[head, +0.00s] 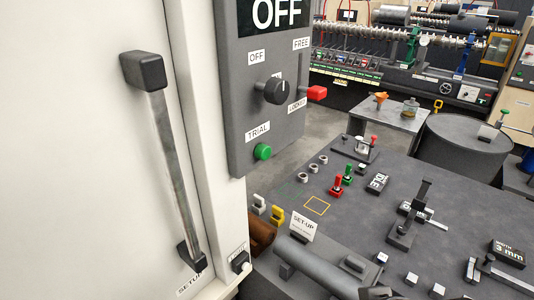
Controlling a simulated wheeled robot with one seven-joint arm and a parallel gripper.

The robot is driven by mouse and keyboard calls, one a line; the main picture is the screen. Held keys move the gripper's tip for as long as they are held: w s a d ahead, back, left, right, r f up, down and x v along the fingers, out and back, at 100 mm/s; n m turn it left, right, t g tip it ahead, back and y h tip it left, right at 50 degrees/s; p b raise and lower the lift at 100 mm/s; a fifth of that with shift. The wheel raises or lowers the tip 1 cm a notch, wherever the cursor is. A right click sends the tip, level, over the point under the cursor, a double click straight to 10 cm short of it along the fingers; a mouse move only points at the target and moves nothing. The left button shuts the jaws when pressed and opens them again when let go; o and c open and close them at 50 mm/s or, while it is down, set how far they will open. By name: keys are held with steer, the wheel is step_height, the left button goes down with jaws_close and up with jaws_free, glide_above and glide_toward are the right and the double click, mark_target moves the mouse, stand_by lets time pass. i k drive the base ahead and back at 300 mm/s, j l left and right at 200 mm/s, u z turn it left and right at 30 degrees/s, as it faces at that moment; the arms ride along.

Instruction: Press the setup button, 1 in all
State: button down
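A large white cabinet (75,170) fills the left of the head view. A label (190,284) reading SETUP, partly cut off, is at the cabinet's bottom edge, left of that button. I cannot tell which of the two the label names. A white SET-UP sign (302,226) stands on the dark table. A green button (263,151) marked TRIAL is on the grey panel (238,125). My gripper is not in view.
A long handle (170,150) stands out from the cabinet. The panel has a black knob (278,91) and a red lever (316,93). The dark table (330,205) holds several small fixtures and a grey cylinder (325,265). A barrel (465,140) stands behind.

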mark_target(263, 152)
steer(key=l+u, duration=0.1)
steer(key=u, duration=0.35)
steer(key=l+u, duration=0.1)
steer(key=u, duration=0.75)
steer(key=k+l+u, duration=0.1)
steer(key=u, duration=0.8)
steer(key=k+u, duration=0.15)
steer(key=u, duration=0.3)
steer(key=l+u, duration=0.1)
steer(key=u, duration=0.35)
steer(key=k+u, duration=0.1)
steer(key=u, duration=0.35)
